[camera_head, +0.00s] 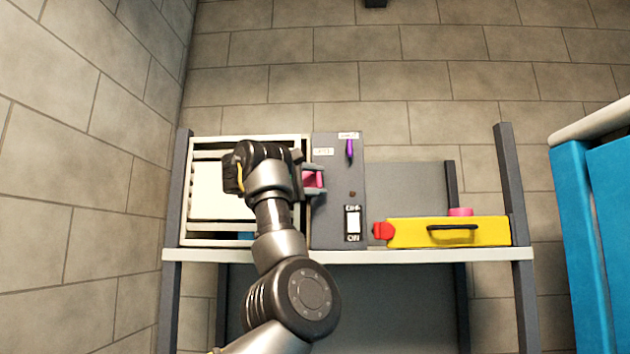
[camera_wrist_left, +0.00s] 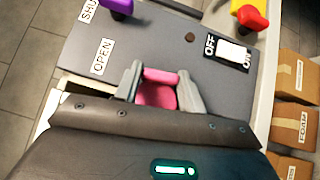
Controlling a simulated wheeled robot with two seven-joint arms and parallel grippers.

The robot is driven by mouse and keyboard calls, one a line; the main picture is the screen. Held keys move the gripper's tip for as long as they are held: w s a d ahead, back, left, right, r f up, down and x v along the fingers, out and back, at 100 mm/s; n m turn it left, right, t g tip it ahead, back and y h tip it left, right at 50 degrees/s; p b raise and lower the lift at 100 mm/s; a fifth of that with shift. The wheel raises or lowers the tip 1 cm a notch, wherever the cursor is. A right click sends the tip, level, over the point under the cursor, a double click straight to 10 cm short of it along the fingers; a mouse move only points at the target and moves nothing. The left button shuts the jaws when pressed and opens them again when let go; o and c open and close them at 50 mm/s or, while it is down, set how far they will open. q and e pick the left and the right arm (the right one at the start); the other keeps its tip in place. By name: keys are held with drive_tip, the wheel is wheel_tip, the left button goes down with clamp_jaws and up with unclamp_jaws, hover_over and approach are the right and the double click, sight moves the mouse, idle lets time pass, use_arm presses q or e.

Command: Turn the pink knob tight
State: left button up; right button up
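The pink knob (camera_head: 316,180) is on the front of a grey panel (camera_head: 335,215) on the shelf. My left gripper (camera_head: 314,180) reaches it from the left, one finger above and one below it. In the left wrist view the pink knob (camera_wrist_left: 157,95) fills the gap between the two grey fingers of my left gripper (camera_wrist_left: 160,82), which look shut on it. The fingers hide part of the knob, so its turn angle is hard to tell. My right gripper is in neither view.
The panel also carries a purple lever (camera_head: 350,150) and an ON/OFF switch (camera_head: 353,222). A yellow case (camera_head: 480,233) with a red end (camera_head: 383,231) stands at right. A cream slatted frame (camera_head: 215,240) is at left. Cardboard boxes (camera_wrist_left: 296,75) show in the wrist view.

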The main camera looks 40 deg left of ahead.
use_arm(q)
drive_tip(key=shift+c, duration=1.3)
drive_tip(key=shift+m+g+b, duration=0.4)
drive_tip(key=shift+r, duration=0.1)
drive_tip(key=o, duration=1)
drive_tip(key=shift+a, duration=0.1)
